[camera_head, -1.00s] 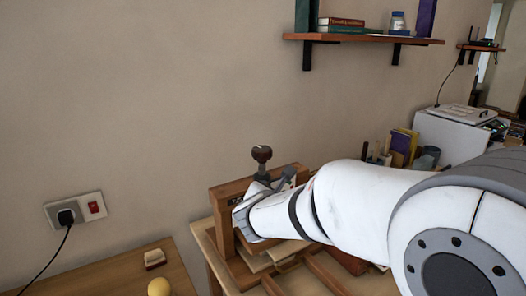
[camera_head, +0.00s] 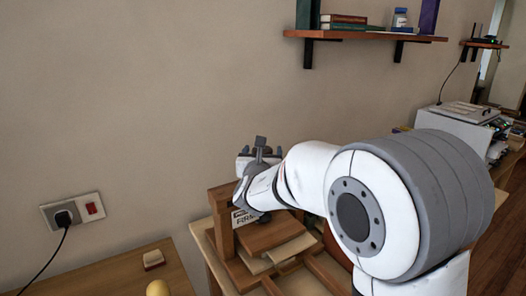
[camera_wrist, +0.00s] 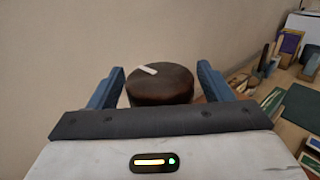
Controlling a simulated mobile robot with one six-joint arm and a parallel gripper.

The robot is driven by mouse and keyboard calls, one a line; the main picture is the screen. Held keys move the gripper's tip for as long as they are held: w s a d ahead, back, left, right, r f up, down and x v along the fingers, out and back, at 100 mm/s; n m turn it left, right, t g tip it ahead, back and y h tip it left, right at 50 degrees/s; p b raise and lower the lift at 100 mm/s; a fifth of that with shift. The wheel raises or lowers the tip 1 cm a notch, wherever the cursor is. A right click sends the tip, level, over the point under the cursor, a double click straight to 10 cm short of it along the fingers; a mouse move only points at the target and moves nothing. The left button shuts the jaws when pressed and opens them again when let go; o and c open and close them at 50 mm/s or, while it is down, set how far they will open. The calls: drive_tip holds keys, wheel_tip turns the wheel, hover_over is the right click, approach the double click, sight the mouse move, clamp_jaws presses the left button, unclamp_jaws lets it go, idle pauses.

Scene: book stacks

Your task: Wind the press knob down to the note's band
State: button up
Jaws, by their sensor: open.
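The press (camera_head: 222,228) is a wooden frame on a small wooden table in the head view. Its knob (camera_wrist: 160,90) is round and dark brown with a pale mark on top, in the wrist view. My gripper (camera_wrist: 160,76) is open, with one blue finger on each side of the knob and gaps visible. In the head view my gripper (camera_head: 258,152) is above the press and hides the knob. A white note (camera_head: 242,217) on the press seems to read "FIRM". My arm partly covers it. The band scale cannot be made out.
A table (camera_head: 110,275) at lower left holds a small brush-like block (camera_head: 153,259) and a yellow ball (camera_head: 158,288). A wall socket (camera_head: 73,211) with a plug is at left. A shelf (camera_head: 365,36) hangs above. Books (camera_wrist: 291,41) stand to the right in the wrist view.

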drive_tip(key=shift+w, duration=0.35)
drive_tip(key=c, duration=1)
drive_tip(key=shift+o, duration=0.2)
drive_tip(key=m+g+h+p, duration=0.1)
drive_tip(key=m+h, duration=0.1)
drive_tip(key=h, duration=0.1)
drive_tip(key=m+g+h+p, duration=0.1)
drive_tip(key=m+h+p, duration=0.1)
drive_tip(key=h, duration=0.1)
drive_tip(key=d+m+g+h+p, duration=0.1)
drive_tip(key=m+h, duration=0.1)
drive_tip(key=h, duration=0.1)
drive_tip(key=shift+s+r, duration=0.15)
drive_tip(key=m+g+h+p, duration=0.1)
drive_tip(key=m+g+h, duration=0.1)
drive_tip(key=m+g+h+p, duration=0.1)
drive_tip(key=g+h+p, duration=0.1)
drive_tip(key=m+g+h+p, duration=0.1)
drive_tip(key=m+g+p, duration=0.1)
drive_tip(key=shift+s+d+r+m+h, duration=0.15)
drive_tip(key=shift+s+d+m+h, duration=0.15)
drive_tip(key=shift+h, duration=0.1)
drive_tip(key=shift+g, duration=0.4)
